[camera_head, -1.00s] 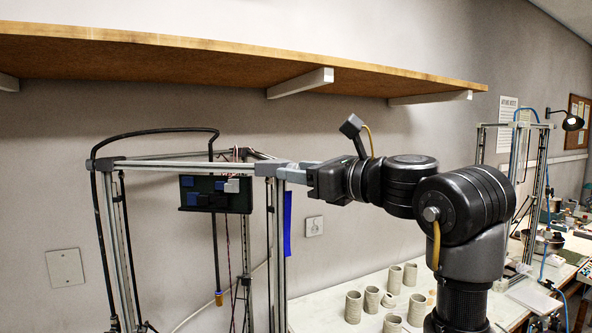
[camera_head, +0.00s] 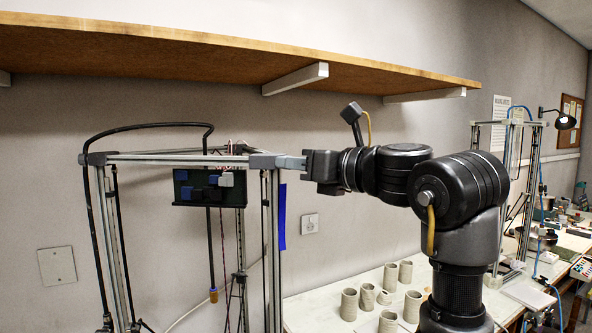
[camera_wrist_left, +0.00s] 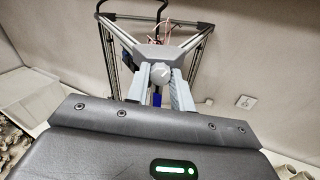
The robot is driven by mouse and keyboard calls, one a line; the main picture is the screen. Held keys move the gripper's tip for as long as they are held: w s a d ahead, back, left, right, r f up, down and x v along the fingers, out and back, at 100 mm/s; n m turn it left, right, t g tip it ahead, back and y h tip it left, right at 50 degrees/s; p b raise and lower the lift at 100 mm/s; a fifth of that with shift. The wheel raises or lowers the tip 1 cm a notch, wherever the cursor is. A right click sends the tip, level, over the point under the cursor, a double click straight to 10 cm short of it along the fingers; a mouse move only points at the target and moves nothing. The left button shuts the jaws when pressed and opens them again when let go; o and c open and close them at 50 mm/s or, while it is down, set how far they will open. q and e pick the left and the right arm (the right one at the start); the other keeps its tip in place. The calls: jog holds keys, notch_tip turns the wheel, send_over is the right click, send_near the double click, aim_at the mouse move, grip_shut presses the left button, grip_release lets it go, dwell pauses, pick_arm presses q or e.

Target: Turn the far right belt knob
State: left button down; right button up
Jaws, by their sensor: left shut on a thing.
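The frame (camera_head: 170,160) is a tall metal printer with three corner posts, standing at the left in the head view. A pale grey belt knob (camera_wrist_left: 163,74) sits at its near top corner (camera_wrist_left: 135,50) in the left wrist view. My left gripper (camera_head: 284,162) reaches in from the right, level with that corner. In the left wrist view its two grey fingers (camera_wrist_left: 161,80) stand on either side of the knob and are shut on it. In the head view the fingers hide the knob. My right gripper is in neither view.
A long wooden shelf (camera_head: 230,70) runs above the frame and arm. Several clay cups (camera_head: 388,275) stand on the white table (camera_head: 318,303) below my arm. A second frame (camera_head: 538,160) stands farther back at the right. A dark panel (camera_head: 209,187) hangs inside the near frame.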

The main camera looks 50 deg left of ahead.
pick_arm(q)
jog(key=shift+w+m+g+b, duration=0.15)
jog(key=shift+m+b, duration=1.4)
jog(key=shift+m, duration=4)
jog(key=shift+s+m+g+b, duration=0.15)
jog(key=shift+m+b, duration=1.4)
jog(key=shift+m, duration=4)
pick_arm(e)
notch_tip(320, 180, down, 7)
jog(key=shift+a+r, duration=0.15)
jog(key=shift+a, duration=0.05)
pick_arm(q)
jog(key=shift+w, duration=0.1)
jog(key=c, duration=1.2)
grip_release()
jog(key=shift+d, duration=0.1)
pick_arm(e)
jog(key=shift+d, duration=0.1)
